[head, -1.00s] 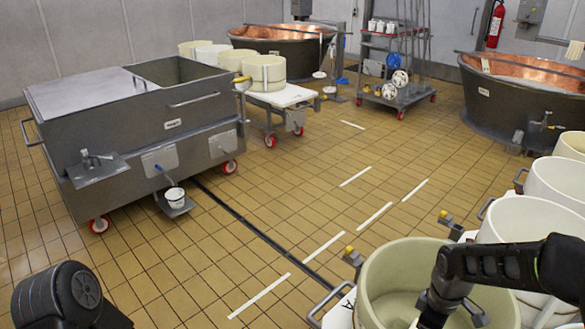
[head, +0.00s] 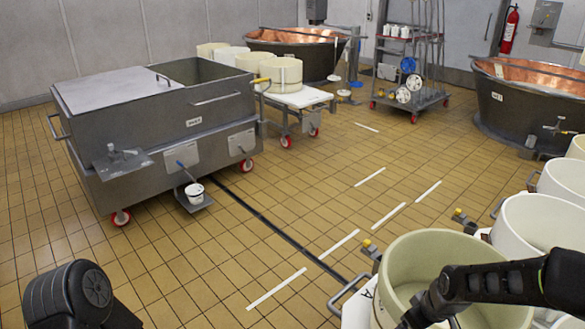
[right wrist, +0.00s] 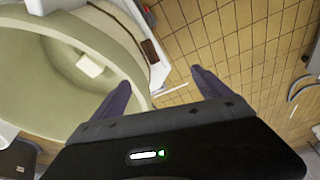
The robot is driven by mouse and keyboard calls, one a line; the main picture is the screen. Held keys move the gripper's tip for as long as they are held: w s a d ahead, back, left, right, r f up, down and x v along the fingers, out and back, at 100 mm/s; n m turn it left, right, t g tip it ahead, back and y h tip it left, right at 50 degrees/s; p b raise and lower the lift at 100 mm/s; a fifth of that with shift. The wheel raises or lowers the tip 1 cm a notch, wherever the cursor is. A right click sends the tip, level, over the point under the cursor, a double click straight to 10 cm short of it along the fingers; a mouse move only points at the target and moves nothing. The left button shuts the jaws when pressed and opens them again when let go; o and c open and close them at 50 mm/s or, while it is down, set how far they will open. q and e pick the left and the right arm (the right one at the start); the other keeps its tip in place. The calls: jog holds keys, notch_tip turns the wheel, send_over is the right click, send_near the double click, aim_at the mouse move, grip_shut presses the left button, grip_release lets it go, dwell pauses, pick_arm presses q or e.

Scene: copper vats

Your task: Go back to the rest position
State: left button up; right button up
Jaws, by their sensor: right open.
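My right arm reaches in from the right in the head view, above a cream round tub (head: 470,243) at the lower right. In the right wrist view my right gripper (right wrist: 162,84) is open, with its two dark fingers apart and nothing between them. Its left finger shows against the rim of the cream tub (right wrist: 40,75), and its right finger shows against the tiled floor. A small whitish block (right wrist: 90,66) shows inside the tub. A dark part of my left arm shows at the lower left of the head view, but the left gripper is out of the picture.
More white tubs (head: 540,222) stand in a row along the right edge. A large steel vat on wheels (head: 160,122) stands at the left. Copper vats (head: 535,100) and a wheeled rack (head: 410,75) are at the back. The tiled floor between them (head: 310,195) is clear.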

jog(key=s+a+f+m+y+b, duration=0.1)
jog(key=s+a+f+m+b, duration=0.15)
jog(key=a+f, duration=0.6)
jog(key=s+a+f+m+y+b, duration=0.15)
jog(key=a+f+m+b, duration=0.35)
jog(key=f, duration=0.6)
jog(key=s+a+f+n+g+b, duration=0.1)
jog(key=s+a+f+b, duration=0.4)
jog(key=s+a+f, duration=0.5)
jog(key=s+f+g, duration=0.1)
jog(key=s+f, duration=0.2)
jog(key=s, duration=0.1)
jog(key=shift+s+a+y, duration=0.15)
jog(key=shift+s+y, duration=0.15)
jog(key=shift+y, duration=0.05)
